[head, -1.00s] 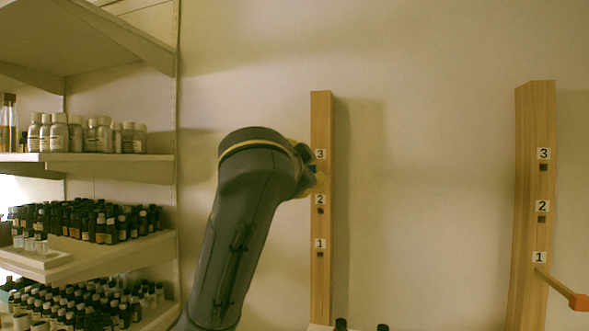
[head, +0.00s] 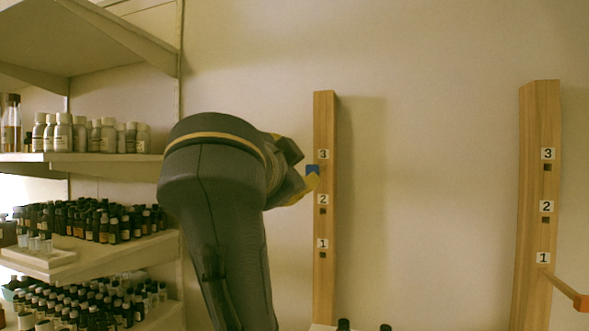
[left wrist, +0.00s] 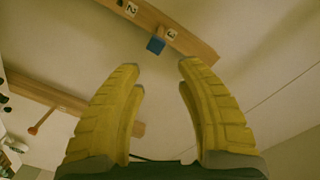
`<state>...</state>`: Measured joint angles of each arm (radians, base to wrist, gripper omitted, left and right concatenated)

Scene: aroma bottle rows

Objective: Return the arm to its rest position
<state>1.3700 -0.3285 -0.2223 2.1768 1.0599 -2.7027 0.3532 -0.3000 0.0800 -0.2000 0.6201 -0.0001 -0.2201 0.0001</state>
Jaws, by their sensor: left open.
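My left arm rises through the middle of the head view. The blue end also shows in the head view (head: 312,169). My right gripper is in neither view.
A second wooden post (head: 538,200) stands at the right with a red-ended peg (head: 580,301) by label 1. Shelves (head: 110,166) with several bottles fill the left. Dark bottle caps (head: 343,325) show at the bottom edge. The wall between the posts is clear.

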